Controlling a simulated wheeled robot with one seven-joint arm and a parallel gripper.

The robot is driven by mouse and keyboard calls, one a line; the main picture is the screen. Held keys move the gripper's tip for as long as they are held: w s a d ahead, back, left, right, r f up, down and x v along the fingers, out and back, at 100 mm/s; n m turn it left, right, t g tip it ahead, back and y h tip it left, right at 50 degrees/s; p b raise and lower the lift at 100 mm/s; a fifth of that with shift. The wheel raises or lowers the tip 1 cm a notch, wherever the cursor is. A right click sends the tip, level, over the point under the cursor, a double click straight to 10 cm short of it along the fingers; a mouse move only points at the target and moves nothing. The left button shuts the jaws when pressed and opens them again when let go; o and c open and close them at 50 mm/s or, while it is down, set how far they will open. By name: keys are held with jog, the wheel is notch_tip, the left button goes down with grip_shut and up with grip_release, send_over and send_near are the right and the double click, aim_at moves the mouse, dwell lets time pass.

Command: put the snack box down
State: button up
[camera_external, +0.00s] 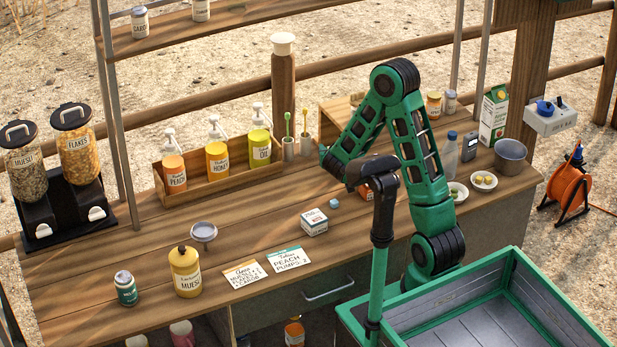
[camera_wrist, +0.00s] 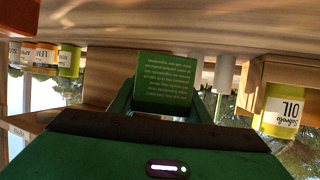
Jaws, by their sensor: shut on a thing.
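A green box with lines of small pale print (camera_wrist: 165,80), which I take to be the snack box, sits between the fingers of my gripper (camera_wrist: 163,98) in the wrist view. The gripper is shut on it. The print appears upside down there, as do other labels. In the external view my gripper (camera_external: 328,160) is over the back middle of the wooden counter (camera_external: 140,235), right of the cups with spoons. The held box cannot be made out there. Whether it touches the counter cannot be told.
A wooden rack (camera_external: 225,183) with pump bottles stands left of my gripper. A small white box (camera_external: 314,222) and a blue cube (camera_external: 334,203) lie in front. A bottle (camera_external: 449,158), carton (camera_external: 494,115) and pot (camera_external: 510,155) stand at right.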

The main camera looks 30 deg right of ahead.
jog(key=shift+n+t+y, duration=0.3)
jog(key=shift+n+y, duration=0.3)
jog(key=shift+y, duration=0.1)
jog(key=a, duration=0.4)
jog(key=s+a, duration=0.1)
jog(key=a, duration=0.4)
jog(key=s+a+r, duration=0.1)
jog(key=a, duration=0.4)
jog(key=shift+a, duration=0.2)
jog(key=s+a+r+y, duration=0.1)
jog(key=s+a, duration=0.2)
jog(key=a, duration=0.3)
jog(key=s+a+r, duration=0.1)
jog(key=s+a, duration=0.2)
jog(key=a, duration=0.4)
jog(key=s+a+r+n+y, duration=0.1)
jog(key=s+a+r, duration=0.1)
jog(key=s+a, duration=0.7)
jog(key=s+a+r+n+y, duration=0.1)
jog(key=s+a+r, duration=0.1)
jog(key=s+a, duration=0.8)
send_over(249, 240)
notch_tip(249, 240, down, 7)
jog(key=shift+s+r, duration=0.1)
jog(key=shift+s, duration=0.05)
jog(key=shift+f, duration=2.1)
